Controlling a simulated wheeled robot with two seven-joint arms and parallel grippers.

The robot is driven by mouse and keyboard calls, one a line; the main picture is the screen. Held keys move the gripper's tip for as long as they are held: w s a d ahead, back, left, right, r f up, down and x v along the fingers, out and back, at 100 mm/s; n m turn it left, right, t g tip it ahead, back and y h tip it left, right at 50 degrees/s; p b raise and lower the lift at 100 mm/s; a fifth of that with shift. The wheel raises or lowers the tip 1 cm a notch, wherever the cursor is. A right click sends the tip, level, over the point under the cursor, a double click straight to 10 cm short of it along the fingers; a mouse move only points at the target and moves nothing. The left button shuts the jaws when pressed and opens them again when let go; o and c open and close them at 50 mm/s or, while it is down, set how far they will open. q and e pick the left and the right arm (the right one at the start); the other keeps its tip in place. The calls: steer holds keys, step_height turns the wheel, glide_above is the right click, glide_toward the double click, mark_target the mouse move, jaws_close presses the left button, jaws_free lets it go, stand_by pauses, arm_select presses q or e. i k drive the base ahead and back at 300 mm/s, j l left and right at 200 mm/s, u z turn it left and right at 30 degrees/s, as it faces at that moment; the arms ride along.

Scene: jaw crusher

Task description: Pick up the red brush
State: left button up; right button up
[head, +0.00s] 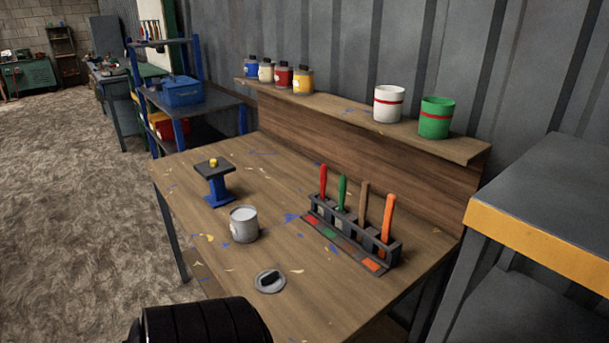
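The red brush (323,181) stands handle up in the leftmost slot of a dark brush rack (362,254) on the wooden table. Its red handle shows clear above the rack, and its lower end is hidden in the slot. A red patch marks the rack's front plate below it. In the same rack stand a green brush (341,192), a brown brush (362,203) and an orange brush (387,218). Neither of my grippers is in view.
On the wooden table (267,195) stand a grey can (243,224), a blue stand (216,185) and a flat round lid (270,281). A raised shelf (341,104) behind carries paint bottles, a white pot (389,103) and a green pot (436,117). A metal bench (545,215) flanks the right.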

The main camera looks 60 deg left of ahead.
mark_target(324, 169)
steer(key=u, duration=0.45)
steer(key=k+l+u, duration=0.1)
steer(key=u, duration=0.85)
steer(key=k+u, duration=0.1)
steer(key=u, duration=0.4)
